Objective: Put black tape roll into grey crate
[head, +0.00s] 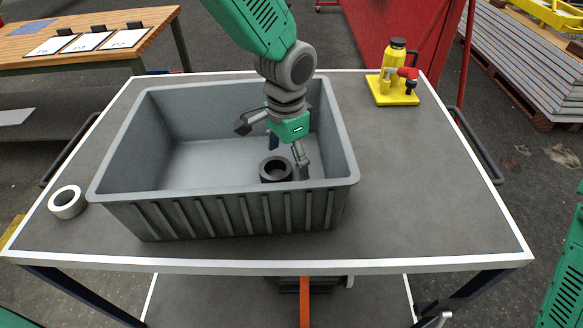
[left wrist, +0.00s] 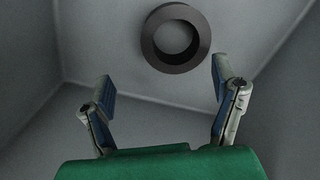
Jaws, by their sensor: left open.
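The black tape roll (head: 276,169) lies inside the grey crate (head: 223,209), near its front wall and right of the middle. It also shows in the left wrist view (left wrist: 149,40), on the crate floor beyond the fingertips. My left gripper (head: 271,147) reaches down into the crate from above, with its fingers spread and nothing between them. In the left wrist view the open fingers (left wrist: 165,88) stand apart from the roll. The front wall hides the lower edge of the roll in the head view. My right gripper is not in view.
The crate stands on a grey table (head: 430,205) with white edges. A white tape roll (head: 67,202) lies left of the crate. A yellow bottle and red-handled item stand on a yellow base (head: 392,91) at the back right. The table's right side is clear.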

